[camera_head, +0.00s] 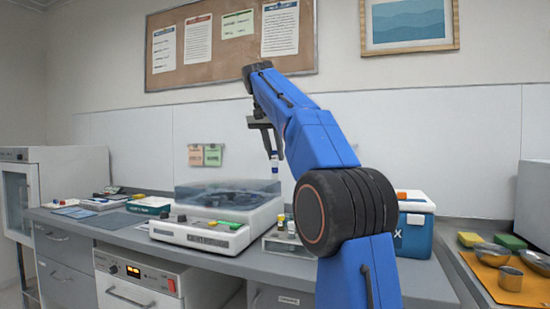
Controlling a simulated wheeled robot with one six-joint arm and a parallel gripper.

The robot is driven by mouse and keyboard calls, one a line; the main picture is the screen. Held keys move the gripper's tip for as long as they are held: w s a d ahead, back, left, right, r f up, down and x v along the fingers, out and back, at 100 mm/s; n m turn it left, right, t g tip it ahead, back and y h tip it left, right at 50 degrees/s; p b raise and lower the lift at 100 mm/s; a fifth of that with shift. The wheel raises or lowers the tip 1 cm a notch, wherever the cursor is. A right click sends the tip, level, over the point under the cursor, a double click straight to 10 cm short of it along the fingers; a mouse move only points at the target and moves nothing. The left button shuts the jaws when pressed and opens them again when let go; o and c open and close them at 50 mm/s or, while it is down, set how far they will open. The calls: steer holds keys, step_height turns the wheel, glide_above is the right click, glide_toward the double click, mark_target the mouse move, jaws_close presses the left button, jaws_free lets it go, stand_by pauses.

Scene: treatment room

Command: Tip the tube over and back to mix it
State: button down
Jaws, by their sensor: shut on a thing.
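The tube (275,169) is small and pale with a blue part. It hangs roughly upright, high above the counter, just in front of the white wall panel. My gripper (274,153) is at the far end of my blue arm, pointing down, and is shut on the tube's upper part. The fingers hide part of the tube, and its contents are too small to make out.
A centrifuge (196,236) with a clear lid stands on the grey counter (120,240) below left of the tube. A small rack (290,246) with several vials is beside it. A blue-and-white cooler box (415,225) stands right of my arm. Metal bowls (490,254) are far right.

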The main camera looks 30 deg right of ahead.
steer(key=shift+d+y, duration=0.15)
steer(key=shift+y, duration=0.75)
steer(key=m+t+y, duration=0.1)
steer(key=y, duration=0.1)
steer(key=t+y, duration=0.1)
steer(key=y, duration=0.2)
steer(key=shift+m+y, duration=0.3)
steer(key=shift+m, duration=0.1)
steer(key=m+t+y, duration=0.1)
steer(key=t+y, duration=0.1)
steer(key=y, duration=0.3)
steer(key=shift+f, duration=0.1)
steer(key=shift+m+t+y, duration=0.6)
steer(key=shift+t+y, duration=0.3)
steer(key=shift+y, duration=0.5)
